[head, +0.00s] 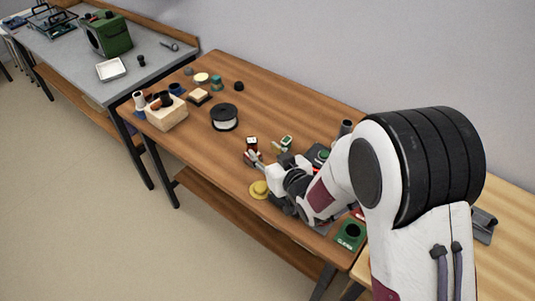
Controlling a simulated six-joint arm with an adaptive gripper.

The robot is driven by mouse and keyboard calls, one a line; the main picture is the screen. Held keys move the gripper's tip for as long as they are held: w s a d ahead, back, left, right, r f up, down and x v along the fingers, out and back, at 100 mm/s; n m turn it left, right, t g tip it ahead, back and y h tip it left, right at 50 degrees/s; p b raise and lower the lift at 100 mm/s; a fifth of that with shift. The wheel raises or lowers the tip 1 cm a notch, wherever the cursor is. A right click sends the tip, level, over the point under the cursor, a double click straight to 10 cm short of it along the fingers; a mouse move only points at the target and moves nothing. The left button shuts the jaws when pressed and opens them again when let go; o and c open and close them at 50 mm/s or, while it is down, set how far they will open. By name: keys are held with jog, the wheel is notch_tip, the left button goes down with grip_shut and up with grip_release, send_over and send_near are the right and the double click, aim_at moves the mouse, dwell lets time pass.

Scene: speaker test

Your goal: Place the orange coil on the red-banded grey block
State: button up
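My gripper (251,158) is low over the middle of the wooden table, pointing left in the head view. Its fingers are small here, and I cannot tell whether they are open or shut. A small dark block with red and a pale top (251,142) stands just beyond the fingertips; it may be the red-banded grey block, but its band is not clear.
A yellow round piece (260,189) lies near the front edge. A green-and-white piece (286,142) stands right of the dark block. A black-rimmed spool (224,118) and a wooden holder (168,116) stand left. A green box (351,235) is at the right. Table is clear between spool and front edge.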

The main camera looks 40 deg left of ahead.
jog(key=shift+s+d+r, duration=0.25)
jog(key=shift+d, duration=0.25)
dwell(0.6)
jog(key=w+d+r+m+t+h, duration=0.1)
jog(key=w+d+r+m+h, duration=0.1)
jog(key=w+d+r, duration=0.35)
jog(key=w+d+r+m+t+h, duration=0.1)
jog(key=w+d+r+h, duration=0.15)
jog(key=d, duration=0.65)
jog(key=d+r+m+h, duration=0.2)
jog(key=d+r, duration=0.2)
jog(key=d, duration=0.4)
jog(key=d+r+m+h, duration=0.1)
jog(key=d+r, duration=0.2)
jog(key=d, duration=0.6)
jog(key=s+d+r+m+h, duration=0.35)
jog(key=s+d, duration=0.55)
jog(key=d, duration=0.5)
jog(key=s+d+m+g, duration=0.1)
jog(key=s+d, duration=0.3)
jog(key=s, duration=0.4)
jog(key=s+d+m+g+h, duration=0.1)
jog(key=s+d, duration=0.3)
jog(key=s, duration=0.4)
jog(key=shift+m+g, duration=0.3)
jog(key=shift+m, duration=0.25)
